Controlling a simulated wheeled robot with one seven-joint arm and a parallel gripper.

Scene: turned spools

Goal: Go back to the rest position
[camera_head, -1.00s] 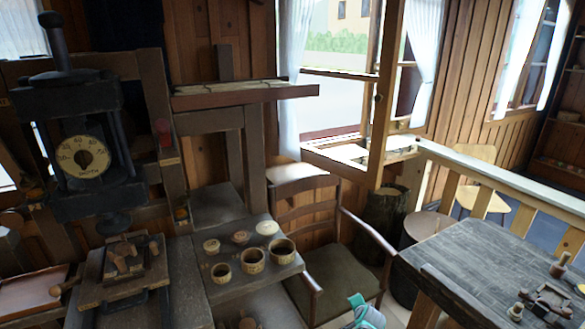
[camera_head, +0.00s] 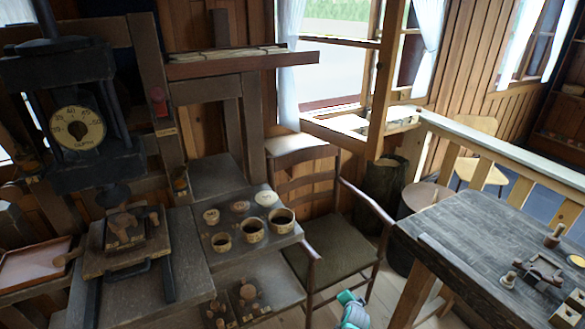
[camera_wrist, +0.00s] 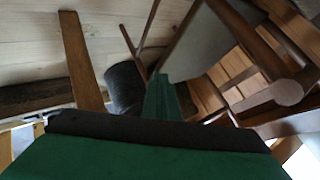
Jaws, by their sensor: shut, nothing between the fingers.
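My gripper shows in the wrist view (camera_wrist: 163,98), where its green fingers are together with nothing between them. In the head view, a teal and grey part of my arm's end (camera_head: 354,312) shows at the bottom edge, in front of the chair; its fingers cannot be made out there. In the wrist view, chair legs and the wooden floor lie beyond the fingers, with no contact to be seen.
A wooden armchair (camera_head: 335,245) stands close by. Left of it, a bench (camera_head: 275,246) holds several small cups, beside a press with a dial (camera_head: 78,128). A dark worktable (camera_head: 470,240) with tools is at the right. A railing (camera_head: 500,165) runs behind it.

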